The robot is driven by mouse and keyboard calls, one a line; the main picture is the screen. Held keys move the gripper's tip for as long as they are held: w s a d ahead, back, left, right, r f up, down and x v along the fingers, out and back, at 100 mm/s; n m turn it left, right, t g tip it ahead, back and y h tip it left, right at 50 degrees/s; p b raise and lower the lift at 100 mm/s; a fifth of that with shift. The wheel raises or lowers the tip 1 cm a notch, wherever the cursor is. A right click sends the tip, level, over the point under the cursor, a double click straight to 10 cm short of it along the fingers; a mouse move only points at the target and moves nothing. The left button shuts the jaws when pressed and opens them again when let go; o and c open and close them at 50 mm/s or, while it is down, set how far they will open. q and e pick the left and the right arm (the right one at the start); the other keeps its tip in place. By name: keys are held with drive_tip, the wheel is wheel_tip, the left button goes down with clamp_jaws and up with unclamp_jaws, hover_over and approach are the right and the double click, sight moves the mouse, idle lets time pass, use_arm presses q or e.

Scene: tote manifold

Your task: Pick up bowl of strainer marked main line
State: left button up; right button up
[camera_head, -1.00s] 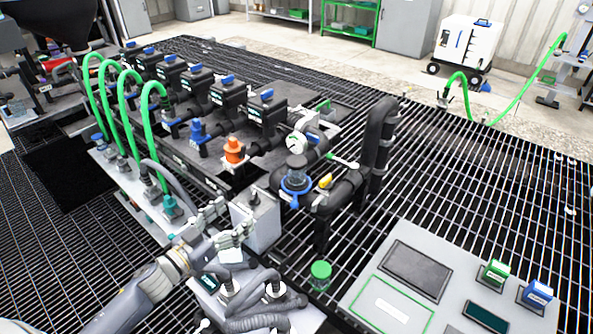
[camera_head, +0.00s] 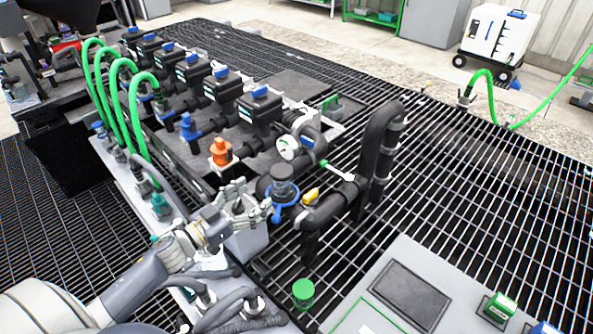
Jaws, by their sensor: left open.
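The strainer on the black pipe has a dark, see-through bowl (camera_head: 283,188) standing upright, with a blue collar (camera_head: 284,203) around its lower part. I cannot read a main line marking on it. My left gripper (camera_head: 257,203) comes in from the lower left. Its fingers are open and empty, just left of the bowl and collar. The fingertips look very close to the collar; I cannot tell whether they touch. My right gripper is not in view.
A yellow handle (camera_head: 311,195) sits just right of the strainer. A gauge (camera_head: 288,147) and thick black pipes (camera_head: 378,150) rise behind and right. A green cap (camera_head: 303,291) stands in front. A grey panel (camera_head: 405,285) lies at lower right; open grating lies beyond.

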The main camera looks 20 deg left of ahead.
sight(282, 175)
use_arm(q)
drive_tip(key=shift+r+x, duration=0.2)
drive_tip(key=shift+x, duration=3.05)
drive_tip(key=x, duration=0.4)
drive_tip(key=shift+w+f+p, duration=0.15)
drive_tip(key=shift+w+p, duration=0.05)
drive_tip(key=shift+p, duration=0.1)
drive_tip(key=shift+c, duration=0.6)
drive_tip(key=c, duration=1.1)
